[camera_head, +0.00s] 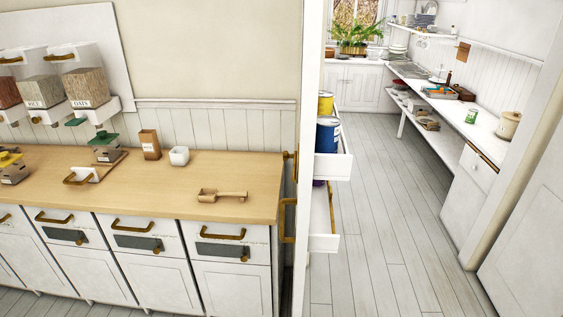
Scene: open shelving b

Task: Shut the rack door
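The tall white rack door (310,80) stands open, seen nearly edge-on in the middle of the head view. Brass handles (284,220) show on its left side, by the end of the wooden counter. White racks (338,168) stick out on its right side. The upper rack holds a yellow can (325,104) and a blue can (327,134). A lower rack (323,243) shows below, with its contents mostly hidden. Neither of my grippers is in view.
The wooden counter (235,177) on the left bears a wooden scoop (222,195), a white cup (179,156) and dispensers. White drawers with brass handles line its front. Grey plank floor (390,220) is clear right of the door. A shelf unit and white wall stand farther right.

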